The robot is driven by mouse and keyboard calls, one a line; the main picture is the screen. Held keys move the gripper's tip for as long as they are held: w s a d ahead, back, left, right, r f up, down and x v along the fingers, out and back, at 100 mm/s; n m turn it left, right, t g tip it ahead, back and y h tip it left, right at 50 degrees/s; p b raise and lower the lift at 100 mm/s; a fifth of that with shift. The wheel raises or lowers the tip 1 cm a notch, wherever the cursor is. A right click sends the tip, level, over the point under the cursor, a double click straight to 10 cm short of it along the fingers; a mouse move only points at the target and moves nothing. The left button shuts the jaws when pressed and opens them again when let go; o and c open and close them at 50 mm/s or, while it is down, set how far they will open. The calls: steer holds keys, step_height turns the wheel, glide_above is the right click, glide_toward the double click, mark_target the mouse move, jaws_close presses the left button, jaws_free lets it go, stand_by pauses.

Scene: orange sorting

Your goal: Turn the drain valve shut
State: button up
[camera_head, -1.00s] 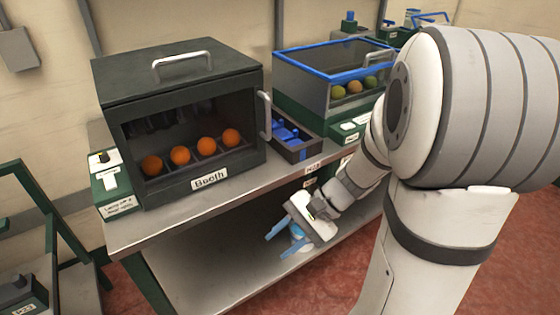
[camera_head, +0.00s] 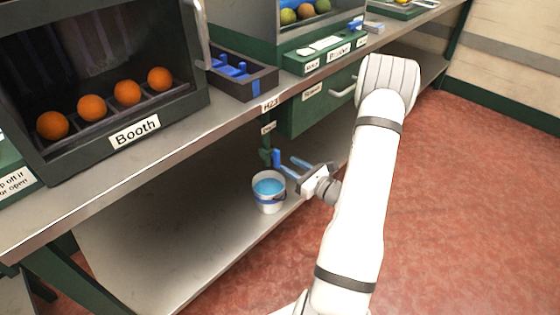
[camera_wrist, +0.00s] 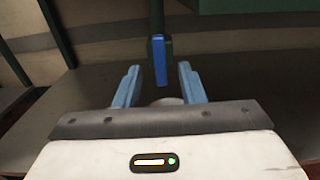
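The drain valve's blue lever (camera_head: 277,157) hangs vertically below the shelf edge under a small label that appears to read "Drain". In the wrist view the lever (camera_wrist: 160,60) points down from a dark green pipe (camera_wrist: 157,18). My gripper (camera_head: 288,166) is open, with its blue fingers pointing at the valve from the right. In the wrist view my gripper (camera_wrist: 158,72) has the lever centred in the gap between its fingertips, apparently a little beyond them. I see no contact. A white bucket (camera_head: 268,204) holding blue liquid stands below the valve on the lower shelf.
The bench's front edge (camera_head: 180,158) runs above my gripper. A green drawer (camera_head: 318,106) with a metal handle is right of the valve. The booth (camera_head: 100,150) with oranges and a blue-divided tray (camera_head: 252,87) sit on top. The lower shelf (camera_head: 165,235) is largely bare.

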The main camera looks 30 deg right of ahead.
mark_target(279, 158)
steer(key=b+x, duration=0.1)
steer(key=x, duration=0.4)
steer(key=shift+w+a, duration=0.1)
steer(key=shift+w, duration=0.05)
steer(key=shift+c, duration=0.6)
